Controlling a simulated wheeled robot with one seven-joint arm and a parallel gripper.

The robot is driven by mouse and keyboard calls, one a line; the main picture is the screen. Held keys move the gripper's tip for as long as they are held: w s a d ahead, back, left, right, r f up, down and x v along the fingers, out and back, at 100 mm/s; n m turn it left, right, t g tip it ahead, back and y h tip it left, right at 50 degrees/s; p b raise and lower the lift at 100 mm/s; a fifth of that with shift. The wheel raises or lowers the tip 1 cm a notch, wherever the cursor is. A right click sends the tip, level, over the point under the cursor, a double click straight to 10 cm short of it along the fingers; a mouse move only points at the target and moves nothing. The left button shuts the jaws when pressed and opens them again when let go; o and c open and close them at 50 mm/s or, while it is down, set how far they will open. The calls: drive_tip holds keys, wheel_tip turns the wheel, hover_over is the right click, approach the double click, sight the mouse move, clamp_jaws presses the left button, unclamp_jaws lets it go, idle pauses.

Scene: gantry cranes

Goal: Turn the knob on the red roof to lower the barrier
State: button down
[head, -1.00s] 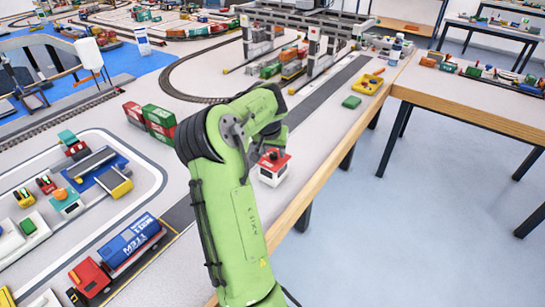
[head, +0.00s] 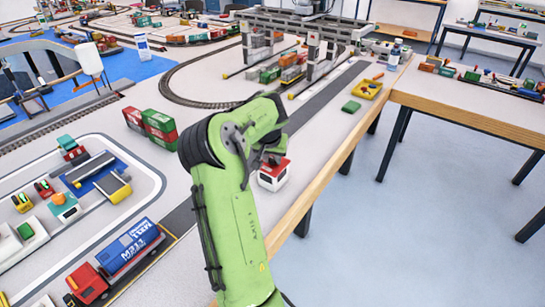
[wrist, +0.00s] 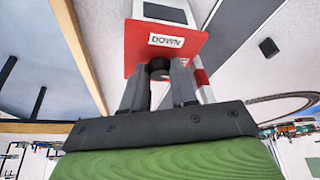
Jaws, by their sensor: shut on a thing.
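A small white booth with a red roof (head: 274,168) stands near the table's right edge in the head view. A dark round knob (wrist: 158,68) sits on the roof. My gripper (wrist: 158,76) is shut on the knob, with one finger on each side. In the head view my gripper (head: 272,156) is at the roof, and the knob is hidden. A red-and-white striped barrier pole (wrist: 204,86) shows beside the booth, partly hidden by the right finger.
Red and green containers (head: 160,128) stand left of my arm. A blue truck (head: 130,247) is at the lower left. A yellow tray (head: 367,90) and a green block (head: 351,107) lie farther back. The table edge (head: 310,190) is close on the right.

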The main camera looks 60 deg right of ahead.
drive_tip(key=shift+n, duration=0.4)
drive_tip(key=n, duration=0.1)
drive_tip(key=n+t+p, duration=0.1)
drive_tip(key=n+y, duration=0.1)
drive_tip(key=shift+s+d+r+n+t, duration=0.1)
drive_tip(key=shift+s+n+t, duration=0.2)
drive_tip(key=shift+n, duration=0.1)
drive_tip(key=n+t+y+p, duration=0.1)
drive_tip(key=n+p, duration=0.2)
drive_tip(key=n, duration=0.1)
drive_tip(key=shift+d+n, duration=0.1)
drive_tip(key=shift+n, duration=0.2)
drive_tip(key=n+y+p, duration=0.1)
drive_tip(key=n+p, duration=0.1)
drive_tip(key=n+y+p, duration=0.1)
drive_tip(key=n+p, duration=0.2)
drive_tip(key=shift+s+d+r+t, duration=0.1)
drive_tip(key=shift+d+t, duration=0.1)
drive_tip(key=shift+t, duration=0.2)
drive_tip(key=n+y+p, duration=0.1)
drive_tip(key=n+p, duration=0.2)
drive_tip(key=shift+d, duration=0.15)
drive_tip(key=shift+f+n+y, duration=0.2)
drive_tip(key=shift+n+y, duration=0.1)
drive_tip(key=shift+n, duration=0.1)
drive_tip(key=c, duration=0.9)
unclamp_jaws()
